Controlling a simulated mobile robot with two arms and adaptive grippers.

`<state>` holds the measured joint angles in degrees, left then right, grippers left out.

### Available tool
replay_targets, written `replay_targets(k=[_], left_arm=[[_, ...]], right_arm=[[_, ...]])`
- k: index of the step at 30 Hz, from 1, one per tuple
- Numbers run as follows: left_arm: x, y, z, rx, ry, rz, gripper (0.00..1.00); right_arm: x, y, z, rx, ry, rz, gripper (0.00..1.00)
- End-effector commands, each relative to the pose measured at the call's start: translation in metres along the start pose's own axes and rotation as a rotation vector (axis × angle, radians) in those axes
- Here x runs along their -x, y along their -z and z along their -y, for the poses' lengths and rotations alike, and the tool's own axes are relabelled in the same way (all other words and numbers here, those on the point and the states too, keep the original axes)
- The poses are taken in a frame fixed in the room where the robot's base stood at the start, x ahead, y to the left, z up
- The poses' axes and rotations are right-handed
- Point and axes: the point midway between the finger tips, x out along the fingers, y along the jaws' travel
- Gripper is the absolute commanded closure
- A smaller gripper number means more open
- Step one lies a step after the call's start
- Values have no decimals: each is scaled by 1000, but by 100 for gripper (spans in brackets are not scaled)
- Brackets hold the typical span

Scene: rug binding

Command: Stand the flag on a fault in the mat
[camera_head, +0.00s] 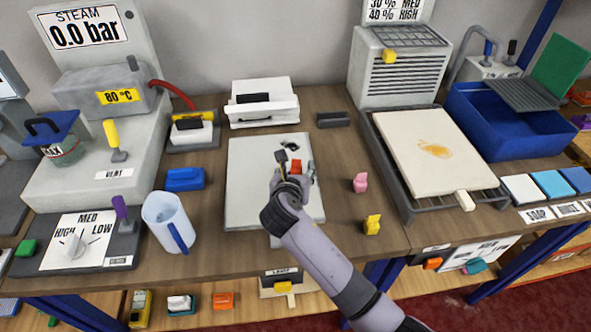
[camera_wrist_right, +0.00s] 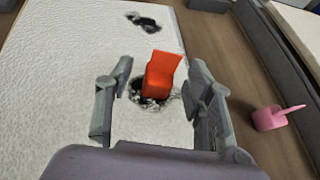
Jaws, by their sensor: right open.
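The red flag (camera_head: 296,165) is on the pale mat (camera_head: 250,200), in front of my right gripper (camera_head: 293,176). In the right wrist view the flag (camera_wrist_right: 160,75) looks upright, with its base over a dark, ragged fault (camera_wrist_right: 147,100) in the mat. The open fingers of my right gripper (camera_wrist_right: 160,105) are on either side of it, with a gap showing at each side. The flag's underside is hidden. A second dark fault (camera_wrist_right: 144,21) lies farther up the mat, clear of the flag. My left gripper is not in view.
A pink piece (camera_head: 360,184) and a yellow piece (camera_head: 372,225) stand right of the mat. A jug (camera_head: 165,222) and a blue block (camera_head: 184,180) are left. A white machine (camera_head: 262,102) stands behind. A rack with a stained cream mat (camera_head: 415,160) is at the right.

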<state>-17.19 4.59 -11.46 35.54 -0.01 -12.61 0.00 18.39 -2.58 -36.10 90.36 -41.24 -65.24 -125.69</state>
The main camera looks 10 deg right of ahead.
Motion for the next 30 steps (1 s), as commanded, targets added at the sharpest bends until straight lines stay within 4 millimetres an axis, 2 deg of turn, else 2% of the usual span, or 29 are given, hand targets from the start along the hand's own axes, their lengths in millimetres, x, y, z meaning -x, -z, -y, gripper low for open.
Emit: replay_targets(k=[8,11,24,30], left_arm=[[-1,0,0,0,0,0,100],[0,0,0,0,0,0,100],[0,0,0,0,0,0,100],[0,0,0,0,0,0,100]], right_arm=[[1,-2,0,-1,-1,1,51],[10,-2,-1,0,-2,1,51],[98,-2,0,-2,-2,0,51],[118,-2,0,0,0,0,51]])
